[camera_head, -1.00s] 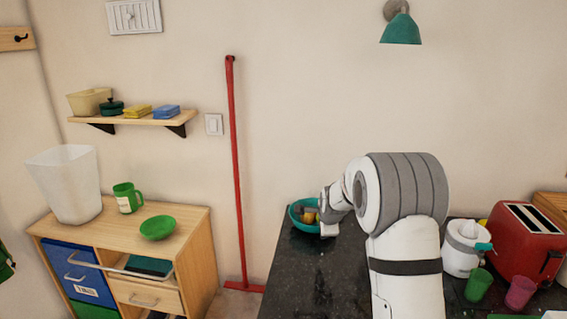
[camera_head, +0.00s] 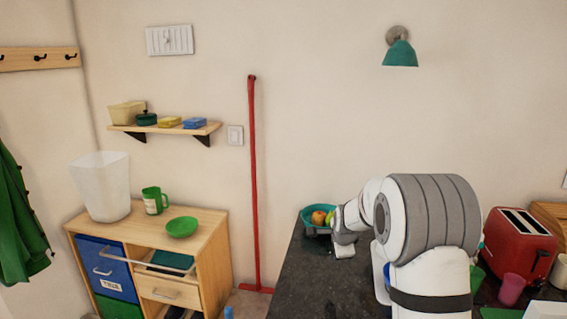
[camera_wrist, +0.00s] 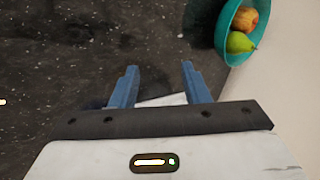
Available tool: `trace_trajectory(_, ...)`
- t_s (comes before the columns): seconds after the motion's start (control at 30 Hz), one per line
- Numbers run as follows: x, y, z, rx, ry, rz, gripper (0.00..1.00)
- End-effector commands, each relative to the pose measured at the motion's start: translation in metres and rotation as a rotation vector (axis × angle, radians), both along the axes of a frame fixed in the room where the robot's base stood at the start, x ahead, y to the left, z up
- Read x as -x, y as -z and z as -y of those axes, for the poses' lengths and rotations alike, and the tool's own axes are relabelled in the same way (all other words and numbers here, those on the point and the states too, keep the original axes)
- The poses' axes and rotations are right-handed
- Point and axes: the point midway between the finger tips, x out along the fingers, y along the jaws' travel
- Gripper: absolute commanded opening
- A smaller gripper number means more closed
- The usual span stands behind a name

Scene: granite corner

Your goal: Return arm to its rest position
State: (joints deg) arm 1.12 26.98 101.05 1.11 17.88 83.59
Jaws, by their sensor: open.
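My gripper (camera_wrist: 160,80) is open in the wrist view, with two blue fingers apart and nothing between their tips. It is over the dark speckled granite counter (camera_wrist: 90,50). A white flat thing (camera_wrist: 163,100) shows partly behind the fingers. A teal bowl (camera_wrist: 225,30) with an apple and a green pear (camera_wrist: 240,42) stands to the right of the fingers, apart from them. In the head view my white and grey arm reaches over the counter (camera_head: 310,285), its end close to the teal bowl (camera_head: 308,226). The fingers are hidden there.
A red toaster (camera_head: 518,245) and a pink cup (camera_head: 511,289) stand on the counter at right. A wooden cabinet (camera_head: 205,245) with a green bowl (camera_head: 182,227), a green mug (camera_head: 154,200) and a white bin (camera_head: 102,190) is at left. A red pole (camera_head: 254,180) leans against the wall.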

Motion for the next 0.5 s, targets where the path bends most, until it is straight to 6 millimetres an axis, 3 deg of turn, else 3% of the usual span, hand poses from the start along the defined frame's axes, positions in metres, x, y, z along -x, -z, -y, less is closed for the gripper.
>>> trace_trajectory(0.37,0.067,-0.045,-0.002,0.142,-0.226,-0.054,0.42)
trace_trajectory(0.5,0.113,-0.067,-0.004,0.225,-0.372,-0.088,0.42)
